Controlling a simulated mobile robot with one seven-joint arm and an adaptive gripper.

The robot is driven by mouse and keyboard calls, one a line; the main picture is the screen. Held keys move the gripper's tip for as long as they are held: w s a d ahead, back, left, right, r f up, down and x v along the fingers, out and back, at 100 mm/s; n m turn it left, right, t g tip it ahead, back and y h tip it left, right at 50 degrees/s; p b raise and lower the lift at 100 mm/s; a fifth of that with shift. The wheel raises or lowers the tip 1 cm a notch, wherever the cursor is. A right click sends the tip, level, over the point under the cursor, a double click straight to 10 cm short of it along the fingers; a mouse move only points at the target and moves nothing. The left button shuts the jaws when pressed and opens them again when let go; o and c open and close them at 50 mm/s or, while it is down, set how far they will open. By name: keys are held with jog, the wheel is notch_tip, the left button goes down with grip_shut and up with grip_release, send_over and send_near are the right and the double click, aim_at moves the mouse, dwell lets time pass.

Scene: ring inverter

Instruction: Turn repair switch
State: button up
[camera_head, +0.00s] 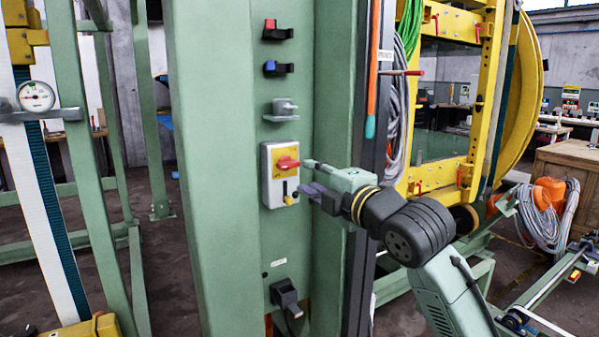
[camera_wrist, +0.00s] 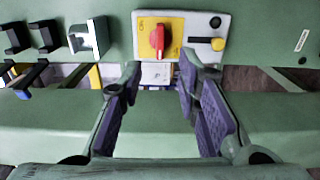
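The repair switch is a red knob (camera_head: 288,163) on a yellow plate, set in a grey box (camera_head: 267,190) on the green column. In the wrist view the red knob (camera_wrist: 157,40) stands at top centre on its yellow plate (camera_wrist: 174,27). My gripper (camera_head: 309,177) is close to the right of the switch box in the head view. In the wrist view my gripper (camera_wrist: 160,78) is open and empty, its purple-padded fingers spread to either side below the knob. A gap shows between the fingertips and the knob.
A yellow lever (camera_head: 291,199) sits below the knob on the same box. An orange rod (camera_head: 373,70) and hanging cables (camera_head: 398,110) are to the right.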

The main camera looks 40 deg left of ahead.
jog(key=shift+v, duration=1.4)
jog(key=shift+w, duration=0.1)
